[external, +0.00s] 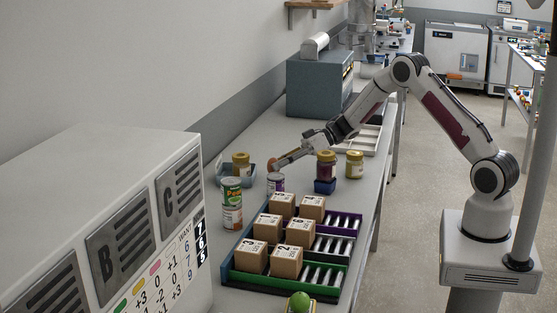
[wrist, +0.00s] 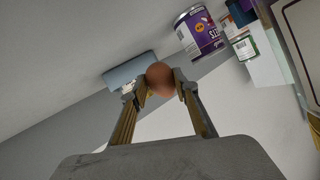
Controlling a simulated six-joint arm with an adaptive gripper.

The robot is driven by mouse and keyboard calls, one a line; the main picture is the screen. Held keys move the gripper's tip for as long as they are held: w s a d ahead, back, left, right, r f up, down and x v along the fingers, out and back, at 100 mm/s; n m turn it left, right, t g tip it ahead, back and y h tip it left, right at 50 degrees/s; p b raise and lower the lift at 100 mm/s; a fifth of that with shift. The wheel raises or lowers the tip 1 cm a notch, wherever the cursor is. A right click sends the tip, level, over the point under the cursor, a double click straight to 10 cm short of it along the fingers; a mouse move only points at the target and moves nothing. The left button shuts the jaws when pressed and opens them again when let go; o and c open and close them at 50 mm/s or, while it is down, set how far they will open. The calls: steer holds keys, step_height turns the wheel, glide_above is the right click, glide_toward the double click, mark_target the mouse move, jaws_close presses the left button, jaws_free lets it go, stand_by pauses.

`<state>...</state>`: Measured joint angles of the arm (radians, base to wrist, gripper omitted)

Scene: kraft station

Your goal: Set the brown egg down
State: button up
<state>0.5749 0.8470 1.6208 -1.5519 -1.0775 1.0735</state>
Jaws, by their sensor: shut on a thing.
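The brown egg (wrist: 159,77) is held between the two fingertips of my gripper (wrist: 161,88) in the wrist view. In the external view my gripper (external: 285,160) reaches left over the table, between a gold-lidded jar and a purple-labelled can. It is raised above the tabletop and points left and slightly down. A blue-grey tray (external: 236,172) lies to the left of my gripper, partly hidden by the jar and cans. A blue-grey shape (wrist: 130,70) behind the egg in the wrist view may be this tray.
A gold-lidded jar (external: 241,164), a purple-labelled can (external: 276,183) and stacked cans (external: 231,204) stand close to my gripper. A dark red jar (external: 326,166) in a blue holder and another jar (external: 354,164) stand right. Several cartons fill a roller rack (external: 330,246) in front.

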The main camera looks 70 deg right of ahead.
steer(key=shift+f, duration=0.1)
steer(key=shift+f, duration=1.75)
steer(key=shift+f, duration=0.15)
steer(key=o, duration=0.8)
steer(key=shift+o, duration=0.2)
